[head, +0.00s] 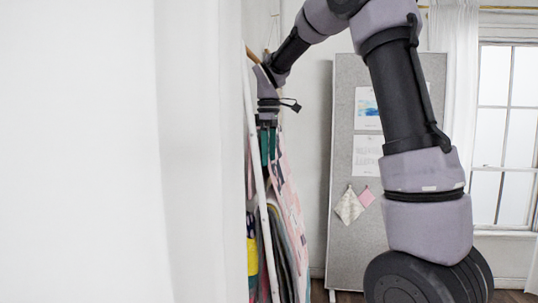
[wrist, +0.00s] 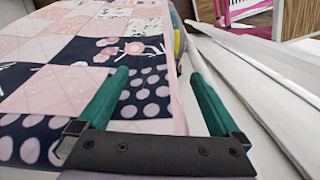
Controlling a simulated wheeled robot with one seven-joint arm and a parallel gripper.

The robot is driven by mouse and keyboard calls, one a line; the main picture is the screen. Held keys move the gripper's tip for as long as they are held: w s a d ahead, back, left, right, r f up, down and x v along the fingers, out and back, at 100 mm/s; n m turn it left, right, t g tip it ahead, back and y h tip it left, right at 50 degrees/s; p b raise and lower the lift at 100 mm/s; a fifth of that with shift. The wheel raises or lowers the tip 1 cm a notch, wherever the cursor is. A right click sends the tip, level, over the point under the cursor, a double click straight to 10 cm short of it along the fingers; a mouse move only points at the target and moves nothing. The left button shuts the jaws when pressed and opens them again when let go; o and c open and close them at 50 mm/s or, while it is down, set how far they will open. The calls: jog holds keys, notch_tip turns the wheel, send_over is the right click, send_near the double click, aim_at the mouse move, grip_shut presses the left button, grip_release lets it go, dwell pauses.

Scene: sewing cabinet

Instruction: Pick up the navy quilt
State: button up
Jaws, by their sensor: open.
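The quilt (head: 288,200) is a patchwork of navy, pink and white squares with flowers and dots. In the head view it hangs as a narrow strip beside a white upright edge. In the wrist view the quilt (wrist: 60,48) fills the left side, with a pale pink border along its right edge. My gripper (wrist: 160,76) has two green fingers spread apart. The left finger overlaps the patchwork and the right finger is just past the border, so the quilt's edge shows between them. In the head view my gripper (head: 268,148) points down at the quilt's top. Contact cannot be told.
Other coloured fabrics (head: 275,245) hang or lie below. White boards (wrist: 255,85) run close along the right of my gripper in the wrist view. A large white panel (head: 110,150) blocks the head view's left. A grey pinboard (head: 345,100) stands behind.

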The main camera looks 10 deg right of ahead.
grip_shut()
dwell(0.4)
notch_tip(320, 180, up, 12)
dwell(0.4)
notch_tip(320, 180, up, 9)
dwell(0.4)
